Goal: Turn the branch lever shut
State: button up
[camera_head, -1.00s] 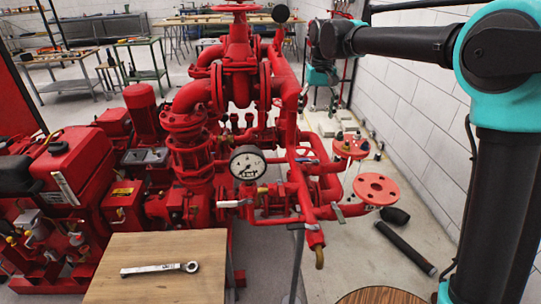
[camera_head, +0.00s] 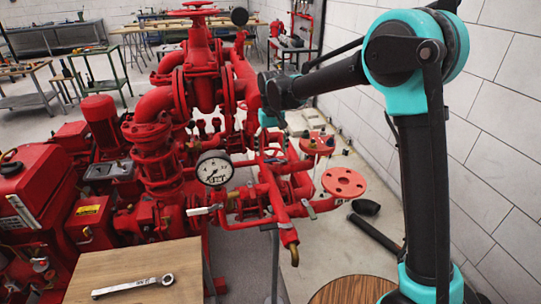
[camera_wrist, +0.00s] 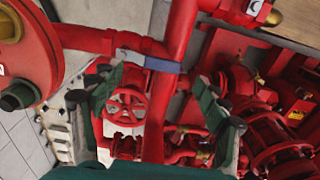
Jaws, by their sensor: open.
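In the wrist view a short blue lever (camera_wrist: 163,65) lies across a red pipe, between and just beyond the fingertips. I cannot tell for certain that it is the branch lever. My gripper (camera_wrist: 165,80) is open, with one dark green finger on each side of the pipe and nothing held. No contact with the lever shows. In the head view my forearm reaches over the branch pipes, and the blue lever and fingers are hard to make out. A pale lever (camera_head: 202,210) sits left below the pressure gauge (camera_head: 214,168). A grey lever (camera_head: 309,209) sits by the round flange (camera_head: 344,182).
A red handwheel (camera_wrist: 126,106) is close behind the left finger in the wrist view. Red pipes crowd both sides. A wooden tabletop (camera_head: 120,270) holds a wrench (camera_head: 133,286). A black hose piece (camera_head: 375,234) lies on the floor near the white wall (camera_head: 480,140).

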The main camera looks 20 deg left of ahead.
aim_at(276, 161)
jog(key=shift+f, duration=1.5)
jog(key=c, duration=1.7)
